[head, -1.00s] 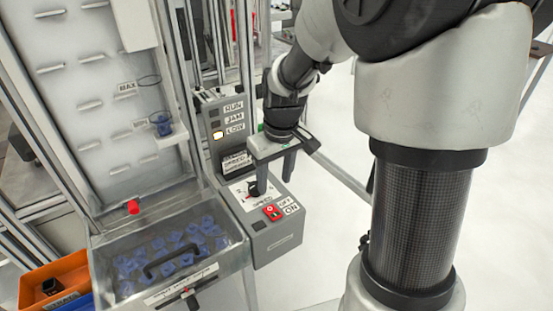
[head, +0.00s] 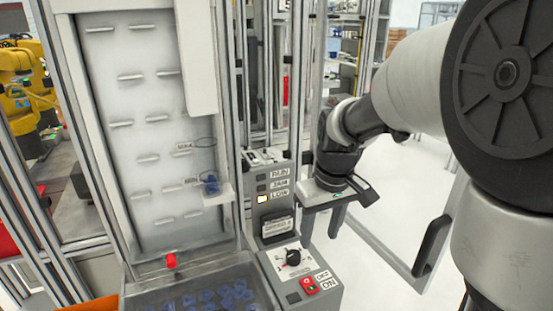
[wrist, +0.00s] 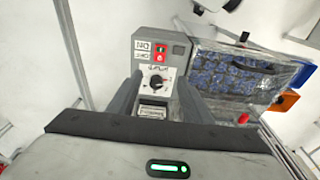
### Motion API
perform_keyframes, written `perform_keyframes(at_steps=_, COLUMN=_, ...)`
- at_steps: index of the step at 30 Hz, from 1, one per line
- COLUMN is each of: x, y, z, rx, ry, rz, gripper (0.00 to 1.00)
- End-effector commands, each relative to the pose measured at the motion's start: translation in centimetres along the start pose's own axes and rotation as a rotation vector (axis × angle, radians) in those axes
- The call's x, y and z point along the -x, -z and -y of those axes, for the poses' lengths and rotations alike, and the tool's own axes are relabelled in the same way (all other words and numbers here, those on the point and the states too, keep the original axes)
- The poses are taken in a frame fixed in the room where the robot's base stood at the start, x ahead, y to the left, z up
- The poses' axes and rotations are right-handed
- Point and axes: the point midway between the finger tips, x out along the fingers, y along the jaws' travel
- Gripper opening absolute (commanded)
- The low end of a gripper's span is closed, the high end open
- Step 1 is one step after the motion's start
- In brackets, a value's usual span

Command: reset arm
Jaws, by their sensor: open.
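My gripper (head: 322,228) is open and empty, with its two fingers pointing down above the right side of the grey control box (head: 318,297). The box carries a black rotary knob (head: 293,257) and a red switch (head: 308,285) by its ON label. In the wrist view, the gripper fingers (wrist: 158,98) frame the black knob (wrist: 157,83), with the red switch (wrist: 160,51) beyond it. The fingers appear apart from the knob in the head view.
A clear-lidded bin of blue parts (head: 221,297) stands left of the control box, below a white pegged panel (head: 150,140). A lamp panel shows a lit LOW light (head: 262,199). Metal frame posts (head: 225,80) stand close behind. White floor lies open at right.

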Motion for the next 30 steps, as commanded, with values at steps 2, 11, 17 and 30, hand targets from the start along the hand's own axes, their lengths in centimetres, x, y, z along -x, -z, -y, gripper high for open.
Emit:
perform_keyframes(at_steps=2, x=2.3, y=-0.9, z=0.5, rx=-0.018, ry=-0.019, rz=-0.031, gripper=0.45)
perform_keyframes(at_steps=11, x=11.4, y=-8.5, z=3.5, rx=-0.179, ry=-0.089, rz=-0.218, gripper=0.45)
perform_keyframes(at_steps=17, x=13.4, y=-12.4, z=4.8, rx=-0.262, ry=-0.093, rz=-0.314, gripper=0.45)
perform_keyframes(at_steps=30, x=13.6, y=-13.6, z=5.2, rx=-0.292, ry=-0.089, rz=-0.344, gripper=0.45)
